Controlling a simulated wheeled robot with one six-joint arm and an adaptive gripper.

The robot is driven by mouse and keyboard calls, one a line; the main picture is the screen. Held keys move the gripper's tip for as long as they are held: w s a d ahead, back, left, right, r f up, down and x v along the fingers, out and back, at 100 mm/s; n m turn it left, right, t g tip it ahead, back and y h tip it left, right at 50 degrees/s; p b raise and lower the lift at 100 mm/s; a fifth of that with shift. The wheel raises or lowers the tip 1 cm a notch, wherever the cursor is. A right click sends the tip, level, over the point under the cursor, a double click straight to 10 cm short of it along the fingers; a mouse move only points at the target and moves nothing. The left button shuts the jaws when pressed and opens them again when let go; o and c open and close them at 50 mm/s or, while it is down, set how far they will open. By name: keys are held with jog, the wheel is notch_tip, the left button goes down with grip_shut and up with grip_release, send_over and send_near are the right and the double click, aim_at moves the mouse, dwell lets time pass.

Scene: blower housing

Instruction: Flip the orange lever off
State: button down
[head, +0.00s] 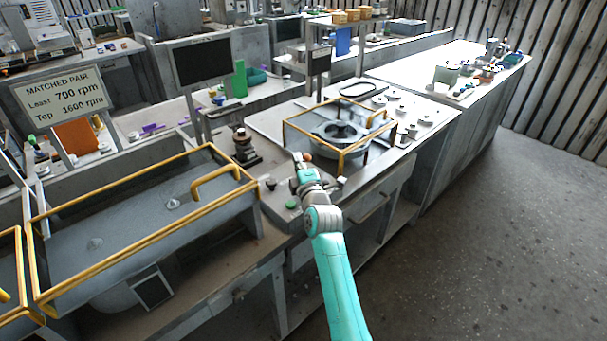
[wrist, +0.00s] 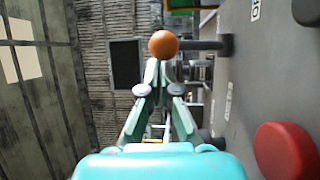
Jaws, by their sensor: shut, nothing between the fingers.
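The orange lever shows in the wrist view as a round orange knob (wrist: 163,44) on a dark rod that runs right to a grey panel. In the head view its knob (head: 307,157) is a small orange spot just beyond my gripper (head: 303,168). In the wrist view my gripper (wrist: 160,72) is shut and empty, its fingertips just below the knob in the picture. I cannot tell whether the tips touch the knob. The lever's base is partly hidden by my gripper in the head view.
A red button (wrist: 285,152) stands out from the panel (wrist: 255,80) in the wrist view. A green button (head: 291,204) sits left of my wrist. A yellow-framed blower housing (head: 341,131) stands behind my gripper, and a yellow-railed grey bench (head: 130,225) lies left.

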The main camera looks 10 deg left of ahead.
jog(key=v, duration=1.1)
jog(key=shift+s+d+f, duration=0.1)
jog(key=shift+f, duration=0.05)
jog(key=s+d+f+m+h, duration=0.2)
jog(key=s+d+f+m, duration=0.3)
jog(key=s, duration=0.4)
jog(key=s+d+f+m+h, duration=0.1)
jog(key=s+d+f+m, duration=0.1)
jog(key=s+d+f, duration=0.7)
jog(key=s+d+f+m+h, duration=0.2)
jog(key=s+d+f+m, duration=0.25)
jog(key=s, duration=0.55)
jog(key=s+d+r+m+h, duration=0.1)
jog(key=s+d+r+m, duration=0.1)
jog(key=s, duration=0.8)
jog(key=s+d+r+m+g+h, duration=0.1)
jog(key=s+d+r+m, duration=0.2)
jog(key=s, duration=0.7)
jog(key=s+d+r+m+g+h, duration=0.1)
jog(key=s+d+r+m, duration=0.1)
jog(key=s+m, duration=0.4)
jog(key=s+d, duration=0.1)
jog(key=s, duration=0.3)
jog(key=shift+d+r, duration=0.25)
jog(key=shift+r, duration=0.15)
